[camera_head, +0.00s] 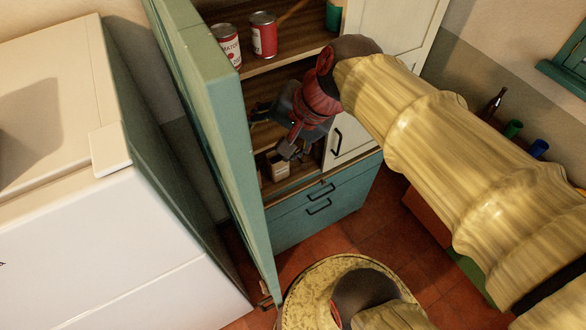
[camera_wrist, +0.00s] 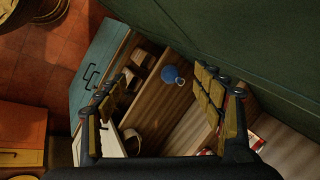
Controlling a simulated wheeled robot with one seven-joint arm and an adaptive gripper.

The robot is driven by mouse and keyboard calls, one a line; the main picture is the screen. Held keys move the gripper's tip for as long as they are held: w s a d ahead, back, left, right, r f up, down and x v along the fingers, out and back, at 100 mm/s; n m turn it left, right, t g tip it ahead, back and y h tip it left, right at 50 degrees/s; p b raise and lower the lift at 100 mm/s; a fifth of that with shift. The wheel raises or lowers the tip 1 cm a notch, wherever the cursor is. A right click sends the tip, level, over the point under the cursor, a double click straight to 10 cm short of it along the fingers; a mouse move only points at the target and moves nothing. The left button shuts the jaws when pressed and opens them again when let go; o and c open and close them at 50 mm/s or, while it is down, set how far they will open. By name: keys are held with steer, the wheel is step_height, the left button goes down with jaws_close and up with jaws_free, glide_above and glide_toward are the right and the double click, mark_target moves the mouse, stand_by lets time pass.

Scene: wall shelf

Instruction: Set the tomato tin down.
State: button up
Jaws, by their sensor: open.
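A red and white tin with tomato lettering (camera_head: 229,46) stands upright at the left front of the upper shelf (camera_head: 285,55). A second red tin (camera_head: 263,36) stands just right of it. My gripper (camera_head: 274,130) is below that shelf, in front of the cupboard's middle opening, apart from both tins. Its fingers are spread and nothing is between them. In the wrist view my gripper (camera_wrist: 162,76) is also open and empty, with wooden shelf boards behind it. Part of a red and white label (camera_wrist: 256,140) shows at the lower right there, partly cut off by the gripper.
An open green cupboard door (camera_head: 222,130) stands close left of the gripper. A pale container (camera_head: 277,166) sits on a lower shelf. A green item (camera_head: 334,15) stands at the upper shelf's right. A blue round object (camera_wrist: 170,74) lies beyond the fingers. Blue drawers (camera_head: 320,205) are below.

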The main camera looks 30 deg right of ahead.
steer(key=s+d+f+n+h, duration=0.1)
steer(key=s+f+n+h, duration=0.2)
steer(key=s+n, duration=0.4)
steer(key=n, duration=0.3)
steer(key=shift+s, duration=0.2)
steer(key=shift+d+f, duration=0.1)
step_height(320, 180, down, 28)
steer(key=b, duration=2.8)
